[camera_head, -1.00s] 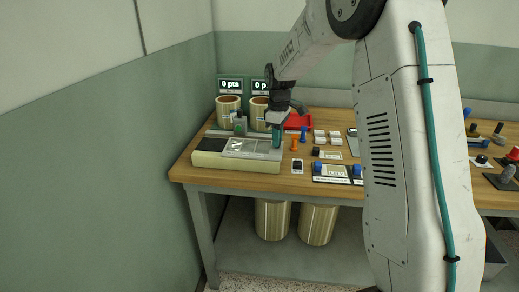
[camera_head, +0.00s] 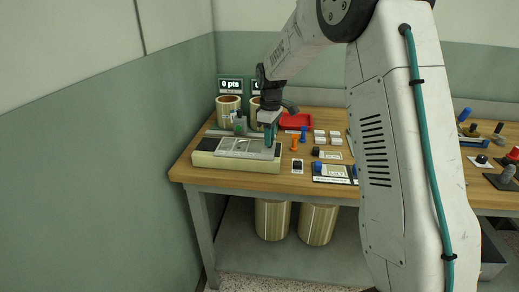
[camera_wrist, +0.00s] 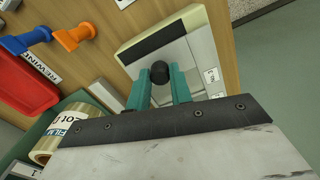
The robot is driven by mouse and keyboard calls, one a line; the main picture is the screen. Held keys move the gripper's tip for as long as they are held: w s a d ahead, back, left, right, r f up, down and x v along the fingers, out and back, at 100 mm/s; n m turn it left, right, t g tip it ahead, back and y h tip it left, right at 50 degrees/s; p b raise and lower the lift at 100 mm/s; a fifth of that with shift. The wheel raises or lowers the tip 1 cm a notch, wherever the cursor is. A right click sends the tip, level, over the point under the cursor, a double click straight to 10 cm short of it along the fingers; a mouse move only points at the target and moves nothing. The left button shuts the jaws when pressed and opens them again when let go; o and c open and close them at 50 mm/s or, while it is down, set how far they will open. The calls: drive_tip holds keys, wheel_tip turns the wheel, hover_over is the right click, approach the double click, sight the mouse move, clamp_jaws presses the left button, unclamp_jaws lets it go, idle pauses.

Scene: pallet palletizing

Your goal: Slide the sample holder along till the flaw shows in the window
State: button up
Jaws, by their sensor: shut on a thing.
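The sample holder (camera_head: 225,145) is a flat grey plate with lighter panes, lying on a cream box (camera_head: 235,163) at the table's left front. Its black knob (camera_wrist: 159,70) shows in the wrist view between the two teal fingers. My gripper (camera_head: 270,147) is over the right end of the holder, shut on the knob; it also shows in the wrist view (camera_wrist: 160,84). I cannot make out the window's frame or any flaw at this size. The fingers and wrist hide part of the holder.
Film rolls (camera_head: 228,109) and a score sign (camera_head: 230,86) stand behind the box. A red tray (camera_head: 296,121), an orange peg (camera_head: 294,144) and a blue peg (camera_head: 303,133) are to the right. A green wall (camera_head: 110,180) is close on the left.

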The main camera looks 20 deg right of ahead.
drive_tip(key=shift+w+a, duration=0.25)
drive_tip(key=shift+a, duration=0.05)
drive_tip(key=o, duration=1)
drive_tip(key=shift+r, duration=0.1)
wheel_tip(320, 180, up, 8)
drive_tip(key=shift+f, duration=0.15)
drive_tip(key=shift+m, duration=0.4)
drive_tip(key=s, duration=0.1)
drive_tip(key=s+f+m, duration=0.1)
drive_tip(key=s, duration=0.1)
drive_tip(key=s+f+m+g, duration=0.1)
drive_tip(key=shift+s+a+f, duration=0.1)
drive_tip(key=shift+s+a, duration=0.2)
drive_tip(key=shift+s, duration=0.1)
drive_tip(key=s+a+r+m, duration=0.2)
drive_tip(key=s, duration=1)
drive_tip(key=s+a+r+m+t, duration=0.1)
drive_tip(key=s+a+r+m, duration=0.1)
drive_tip(key=s, duration=1.1)
drive_tip(key=s+a+r+m+t, duration=0.1)
drive_tip(key=s+a+r+m, duration=0.1)
drive_tip(key=s, duration=1.1)
drive_tip(key=shift+a, duration=0.3)
